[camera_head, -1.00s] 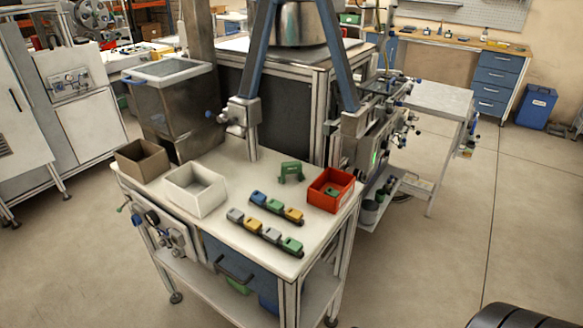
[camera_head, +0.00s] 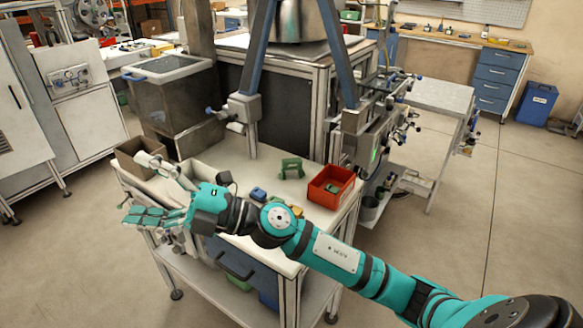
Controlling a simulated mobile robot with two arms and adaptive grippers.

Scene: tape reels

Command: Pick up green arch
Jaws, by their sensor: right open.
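The green arch (camera_head: 291,168) stands upright on the white table top, toward the back, left of the red box. My right gripper (camera_head: 142,188) is open and empty. It reaches over the table's left front side, well to the left of the arch and apart from it. My right arm comes in from the lower right and crosses in front of the table, hiding much of its front. My left gripper is not in view.
The red box (camera_head: 322,197) holds a small green piece. A brown box (camera_head: 128,165) stands at the left, partly behind my gripper. A metal post rises behind the table.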

